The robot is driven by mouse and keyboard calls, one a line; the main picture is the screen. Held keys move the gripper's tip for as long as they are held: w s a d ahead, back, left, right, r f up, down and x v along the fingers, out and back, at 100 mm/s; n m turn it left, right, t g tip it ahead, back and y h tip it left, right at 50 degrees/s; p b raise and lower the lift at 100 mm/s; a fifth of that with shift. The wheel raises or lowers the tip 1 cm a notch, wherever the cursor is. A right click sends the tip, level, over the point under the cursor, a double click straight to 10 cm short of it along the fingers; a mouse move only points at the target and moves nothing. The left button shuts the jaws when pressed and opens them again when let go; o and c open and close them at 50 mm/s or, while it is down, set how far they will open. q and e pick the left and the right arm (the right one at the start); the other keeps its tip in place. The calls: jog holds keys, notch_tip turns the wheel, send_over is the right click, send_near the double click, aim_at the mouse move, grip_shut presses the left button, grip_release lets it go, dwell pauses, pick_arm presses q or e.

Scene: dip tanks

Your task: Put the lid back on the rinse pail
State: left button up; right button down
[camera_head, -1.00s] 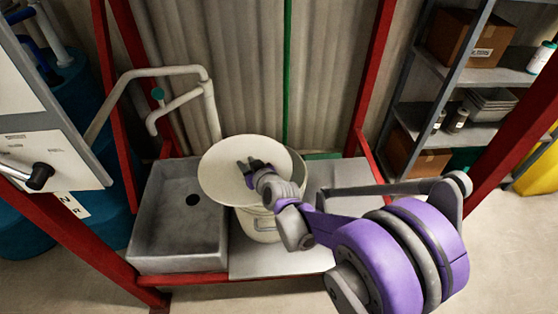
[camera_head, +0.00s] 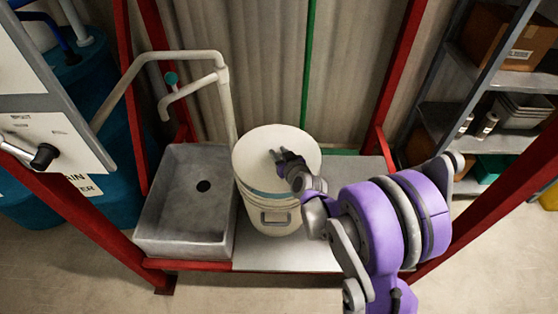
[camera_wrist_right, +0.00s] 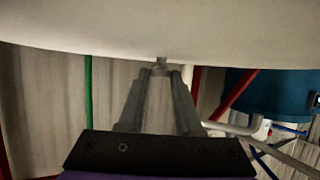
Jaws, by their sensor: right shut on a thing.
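The rinse pail (camera_head: 275,216) is a white bucket with a handle at its front, upright beside the grey sink. The round off-white lid (camera_head: 258,147) lies flat over its mouth and hides the inside. Its edge lines up closely with the rim; I cannot tell whether it is fully seated. My right gripper (camera_head: 279,157) comes in from the right over the top of the lid. In the right wrist view its fingers (camera_wrist_right: 160,70) are closed on a small grey knob on the lid (camera_wrist_right: 160,36). My left gripper is not in view.
The grey sink (camera_head: 160,238) with a pale pipe tap (camera_head: 190,91) stands left of the pail. Red frame posts (camera_head: 395,80) surround the grey bench (camera_head: 300,257). A control panel (camera_head: 50,140) is at left, a shelf rack at right. The bench right of the pail is clear.

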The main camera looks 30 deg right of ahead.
notch_tip(320, 180, down, 3)
jog(key=shift+f+b, duration=0.15)
jog(key=shift+b, duration=0.2)
jog(key=shift+f, duration=0.15)
jog(key=c, duration=0.6)
grip_release()
